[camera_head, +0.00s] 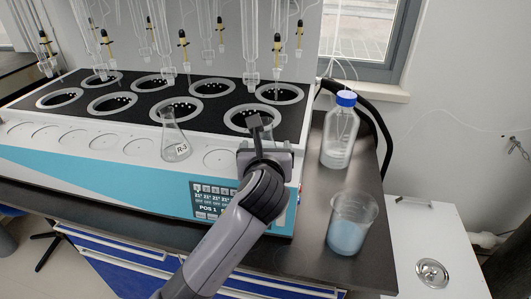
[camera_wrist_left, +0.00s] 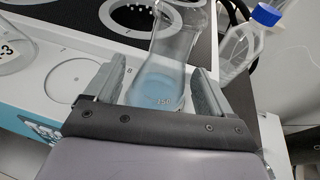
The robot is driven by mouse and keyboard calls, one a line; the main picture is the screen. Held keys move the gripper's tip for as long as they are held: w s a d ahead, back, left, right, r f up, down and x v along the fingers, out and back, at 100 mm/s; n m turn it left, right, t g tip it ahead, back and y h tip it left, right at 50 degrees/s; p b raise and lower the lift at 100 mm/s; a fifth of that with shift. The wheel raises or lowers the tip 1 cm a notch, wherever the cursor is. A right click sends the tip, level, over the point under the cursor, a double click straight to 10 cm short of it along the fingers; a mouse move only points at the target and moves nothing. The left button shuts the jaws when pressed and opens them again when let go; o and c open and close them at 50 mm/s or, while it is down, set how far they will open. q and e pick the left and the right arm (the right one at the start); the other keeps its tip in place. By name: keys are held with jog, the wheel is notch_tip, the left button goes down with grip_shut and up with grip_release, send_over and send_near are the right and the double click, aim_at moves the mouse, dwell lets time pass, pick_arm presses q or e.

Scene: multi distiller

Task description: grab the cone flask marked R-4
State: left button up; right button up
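My left gripper (camera_head: 262,128) is at the front right of the distiller, over the front ledge. In the left wrist view its two fingers (camera_wrist_left: 160,85) stand apart, one on each side of a clear cone flask (camera_wrist_left: 172,50). In the head view my gripper hides most of this flask. Another cone flask marked R-3 (camera_head: 175,140) stands on the ledge to the left; its edge shows in the left wrist view (camera_wrist_left: 14,50). My right gripper is not in view.
The distiller (camera_head: 100,155) has several round heating wells and hanging glassware above. A blue-capped bottle (camera_head: 340,132) and a beaker of blue liquid (camera_head: 350,222) stand on the dark bench to the right. A black hose curves behind the bottle.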

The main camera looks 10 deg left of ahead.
pick_arm(q)
jog(key=c, duration=0.9)
jog(key=shift+r, duration=0.2)
